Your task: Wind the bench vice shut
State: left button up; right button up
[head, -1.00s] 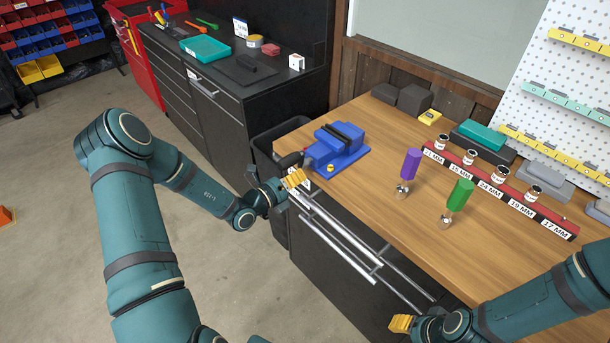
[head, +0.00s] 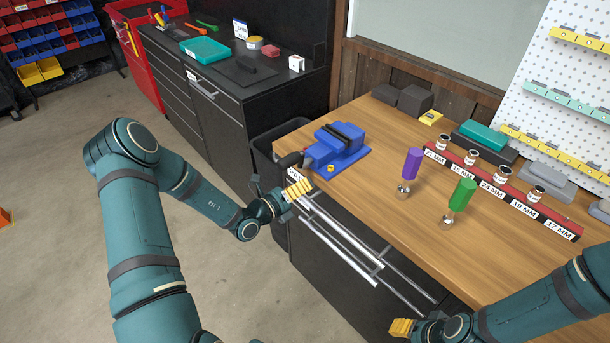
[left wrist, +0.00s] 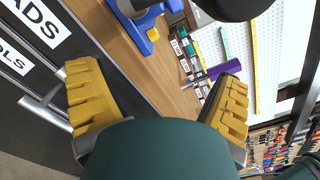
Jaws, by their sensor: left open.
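The blue bench vice (head: 337,146) sits on the wooden bench near its left corner. Its dark handle (head: 290,160) sticks out past the bench's front edge. A gap shows between the jaws is too small to judge here. My left gripper (head: 298,190), with yellow finger pads, is just below and in front of the handle, apart from it. In the left wrist view its pads (left wrist: 158,105) stand wide apart with nothing between them, and part of the blue vice (left wrist: 140,22) shows at the top. My right gripper (head: 402,327) is low in front of the bench; its opening is unclear.
A purple-handled tool (head: 412,163) and a green-handled tool (head: 462,194) stand on the bench before a red socket rack (head: 520,197). Drawer handles (head: 340,250) stick out below the bench front. A dark bin (head: 262,150) stands left of the bench.

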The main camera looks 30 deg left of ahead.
pick_arm(q)
jog(key=shift+s, duration=0.1)
dwell(0.3)
jog(key=p+v, duration=0.2)
jog(key=v, duration=0.7)
dwell(0.4)
